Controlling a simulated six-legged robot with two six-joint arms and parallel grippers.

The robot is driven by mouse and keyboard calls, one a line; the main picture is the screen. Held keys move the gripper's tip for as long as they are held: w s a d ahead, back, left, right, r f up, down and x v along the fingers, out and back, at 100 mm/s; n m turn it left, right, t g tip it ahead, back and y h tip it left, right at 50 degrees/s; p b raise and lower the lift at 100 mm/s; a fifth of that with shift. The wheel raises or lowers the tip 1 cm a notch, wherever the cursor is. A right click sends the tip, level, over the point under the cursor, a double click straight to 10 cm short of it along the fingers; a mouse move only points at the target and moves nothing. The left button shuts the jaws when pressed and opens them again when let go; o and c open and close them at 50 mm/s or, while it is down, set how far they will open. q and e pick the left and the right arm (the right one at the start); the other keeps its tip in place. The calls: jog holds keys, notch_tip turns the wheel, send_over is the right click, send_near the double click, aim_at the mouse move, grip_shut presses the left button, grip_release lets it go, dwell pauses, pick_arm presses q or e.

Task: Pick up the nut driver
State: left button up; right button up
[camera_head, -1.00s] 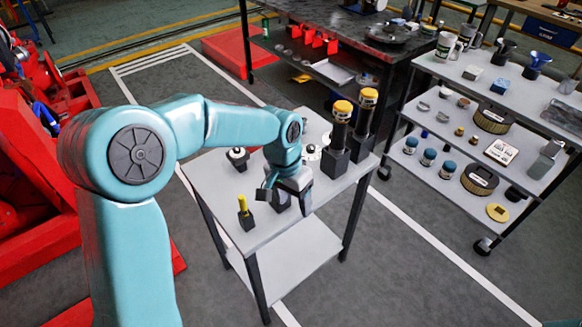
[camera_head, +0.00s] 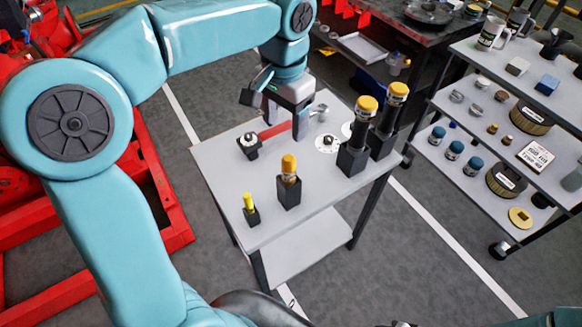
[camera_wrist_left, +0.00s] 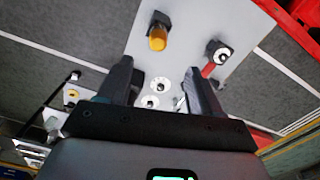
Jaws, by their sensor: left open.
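Two yellow-topped tools stand upright in black holders on the grey table (camera_head: 225,175). One is a small yellow-handled tool (camera_head: 249,205) at the front corner. The other is a thicker orange-yellow-handled tool (camera_head: 289,168), also in the left wrist view (camera_wrist_left: 157,38). I cannot tell for sure which is the nut driver. My left gripper (camera_head: 297,110) is open and empty over the table's far edge, behind and apart from both tools. Its two fingers also show in the left wrist view (camera_wrist_left: 158,78), with the orange-yellow handle beyond them. My right gripper is not in view.
Two tall black yellow-capped tools (camera_head: 367,105) stand in holders at the table's right. A black block with a white ring (camera_head: 250,145) and a red bar (camera_head: 274,132) are near the gripper. A loaded shelf cart (camera_head: 450,100) stands right. Red machinery (camera_head: 150,170) is left.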

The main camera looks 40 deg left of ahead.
aim_at(288, 166)
pick_arm(q)
notch_tip(288, 166, down, 10)
jog(key=shift+s+a+r, duration=0.1)
jog(key=f, duration=0.4)
jog(key=shift+w+d+f, duration=0.25)
jog(key=shift+w, duration=0.15)
jog(key=shift+f, duration=0.55)
grip_shut()
